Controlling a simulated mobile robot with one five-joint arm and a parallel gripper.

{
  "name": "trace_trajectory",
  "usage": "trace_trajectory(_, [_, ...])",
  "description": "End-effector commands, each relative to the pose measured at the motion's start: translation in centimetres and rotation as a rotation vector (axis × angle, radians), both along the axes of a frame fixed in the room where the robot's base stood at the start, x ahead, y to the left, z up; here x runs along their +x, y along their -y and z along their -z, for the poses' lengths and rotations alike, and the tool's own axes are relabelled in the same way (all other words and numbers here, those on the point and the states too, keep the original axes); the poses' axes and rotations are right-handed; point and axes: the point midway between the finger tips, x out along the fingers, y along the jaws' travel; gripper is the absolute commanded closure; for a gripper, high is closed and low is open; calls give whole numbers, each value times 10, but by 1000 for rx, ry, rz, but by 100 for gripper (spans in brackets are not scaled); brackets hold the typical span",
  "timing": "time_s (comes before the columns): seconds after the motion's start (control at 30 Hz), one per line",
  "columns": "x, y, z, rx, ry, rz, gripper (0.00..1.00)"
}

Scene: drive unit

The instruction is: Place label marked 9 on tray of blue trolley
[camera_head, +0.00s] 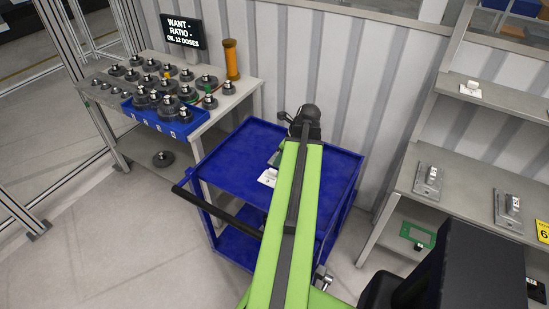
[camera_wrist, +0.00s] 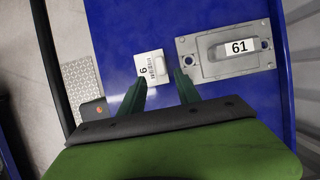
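The blue trolley's tray (camera_head: 235,160) stands in the middle of the head view. A small white label (camera_head: 268,177) lies on it, left of my green arm. Nothing shows between the fingers.
A grey metal plate marked 61 (camera_wrist: 190,48) lies right of the label on the tray. A bench (camera_head: 215,118) with several weights and a blue bin (camera_head: 165,127) stands left. Shelves (camera_head: 470,170) with metal plates stand right. The trolley's dark handle (camera_head: 215,212) sticks out left.

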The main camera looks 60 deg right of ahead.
Motion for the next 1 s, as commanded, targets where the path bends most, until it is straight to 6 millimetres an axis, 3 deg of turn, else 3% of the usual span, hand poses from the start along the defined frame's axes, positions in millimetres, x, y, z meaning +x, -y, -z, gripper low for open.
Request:
trace_trajectory(0.03, [-5, -1, -23, 0, 0, 1, 61])
trace_trajectory(0.17, [-13, -1, -38, 0, 0, 0, 61])
trace_trajectory(0.53, [-15, 0, -37, 0, 0, -2, 61])
trace_trajectory(0.67, [10, -17, -36, -28, -13, -128, 61])
trace_trajectory(0.77, [64, -60, -33, -97, -44, -432, 61])
trace_trajectory(0.9, [147, -153, -28, -228, -83, -1025, 61])
trace_trajectory(1.0, [192, -227, -24, -319, -93, -1457, 61])
